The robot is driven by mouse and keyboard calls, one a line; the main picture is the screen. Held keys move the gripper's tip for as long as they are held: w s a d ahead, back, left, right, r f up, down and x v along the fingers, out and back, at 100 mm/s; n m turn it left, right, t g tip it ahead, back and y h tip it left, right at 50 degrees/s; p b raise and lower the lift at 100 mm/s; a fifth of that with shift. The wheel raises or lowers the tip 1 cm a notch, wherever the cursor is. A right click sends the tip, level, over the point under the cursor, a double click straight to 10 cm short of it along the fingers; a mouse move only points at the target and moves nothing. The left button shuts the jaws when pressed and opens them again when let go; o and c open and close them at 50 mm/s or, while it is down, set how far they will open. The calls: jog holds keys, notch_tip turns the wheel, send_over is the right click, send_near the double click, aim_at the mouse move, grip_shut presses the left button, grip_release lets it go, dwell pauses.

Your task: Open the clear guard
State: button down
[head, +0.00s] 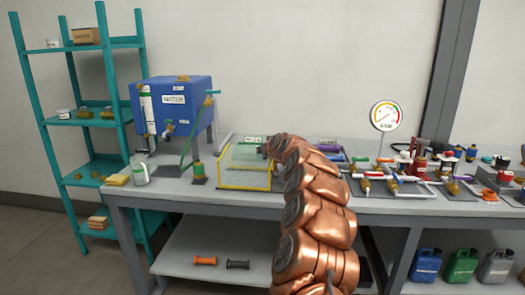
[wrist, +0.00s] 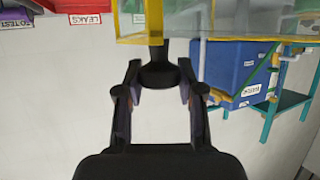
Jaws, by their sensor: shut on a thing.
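The clear guard (head: 246,155) is a see-through panel with yellow edging on the bench, left of my copper-coloured arm in the head view. In the wrist view its yellow edge (wrist: 154,20) and clear panel cross the top of the picture. A dark knob-like handle (wrist: 158,74) hangs from the yellow edge. My gripper (wrist: 159,72) has one finger on each side of this handle and is shut on it. In the head view my arm hides most of the gripper and the handle. I cannot tell how far the guard is tilted.
A blue tank (head: 180,104) stands left of the guard on the grey bench (head: 190,188). A round gauge (head: 385,115) and several pipes and valves are to the right. A teal shelf (head: 110,85) stands at the far left.

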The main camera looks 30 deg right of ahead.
jog(key=shift+d, duration=0.1)
jog(key=c, duration=0.7)
grip_release()
jog(key=shift+s, duration=0.1)
jog(key=shift+s+r, duration=0.35)
jog(key=shift+s, duration=0.1)
jog(key=v, duration=1)
jog(key=shift+s+a, duration=0.35)
jog(key=shift+s, duration=0.05)
